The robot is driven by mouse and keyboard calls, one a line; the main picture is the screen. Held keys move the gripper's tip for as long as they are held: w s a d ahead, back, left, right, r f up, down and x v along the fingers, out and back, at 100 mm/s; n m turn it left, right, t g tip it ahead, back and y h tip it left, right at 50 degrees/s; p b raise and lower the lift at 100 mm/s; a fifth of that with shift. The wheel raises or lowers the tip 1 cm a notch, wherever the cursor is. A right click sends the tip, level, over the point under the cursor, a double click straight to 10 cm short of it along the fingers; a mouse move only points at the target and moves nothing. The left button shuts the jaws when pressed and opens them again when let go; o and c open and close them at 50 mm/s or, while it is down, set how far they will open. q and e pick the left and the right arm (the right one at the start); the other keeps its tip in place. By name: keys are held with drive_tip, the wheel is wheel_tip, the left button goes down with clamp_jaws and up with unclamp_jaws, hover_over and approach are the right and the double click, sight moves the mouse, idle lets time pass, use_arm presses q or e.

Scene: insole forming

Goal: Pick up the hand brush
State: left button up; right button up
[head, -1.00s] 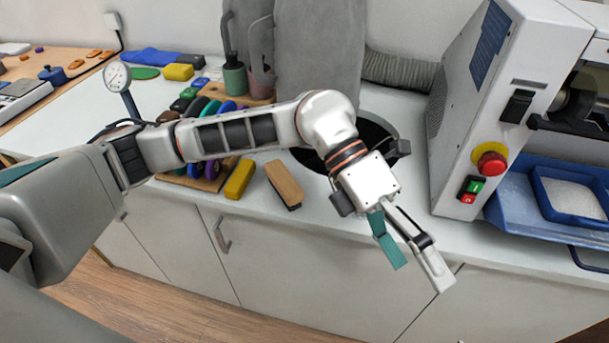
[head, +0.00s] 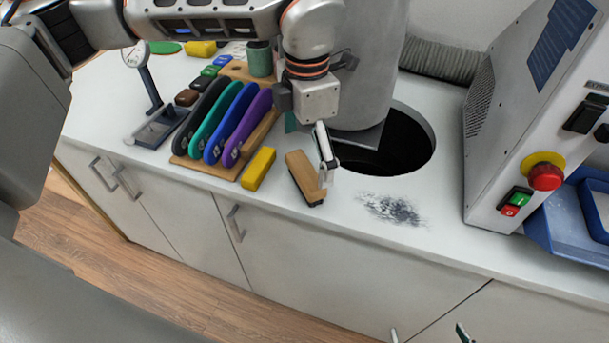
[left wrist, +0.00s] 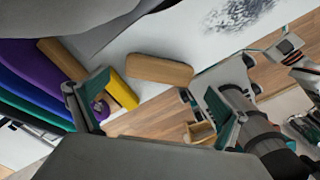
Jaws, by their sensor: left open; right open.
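The hand brush (head: 303,178), a wooden block with dark bristles, lies on the white counter between a yellow block and the round hole. In the left wrist view its wooden back (left wrist: 158,70) shows between my left fingers. My left gripper (head: 308,145) is open and empty, pointing down at the brush. One finger appears at the brush's right side; the other is partly hidden behind it, so contact is unclear. Only the fingertips of my right gripper (head: 428,335) show, at the bottom edge of the head view, open and apart from the brush.
A yellow block (head: 258,168) lies close left of the brush, beside a rack of coloured insoles (head: 222,125). The round hole (head: 415,150) is behind. Dark dust (head: 395,208) lies to the right, before a machine with a red button (head: 545,177).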

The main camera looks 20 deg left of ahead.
sight(305, 169)
use_arm(q)
wheel_tip(305, 169, down, 5)
drive_tip(key=shift+a+f, duration=0.1)
drive_tip(key=shift+c, duration=0.4)
drive_tip(key=c, duration=1.1)
wheel_tip(305, 169, up, 20)
drive_tip(key=p, duration=0.1)
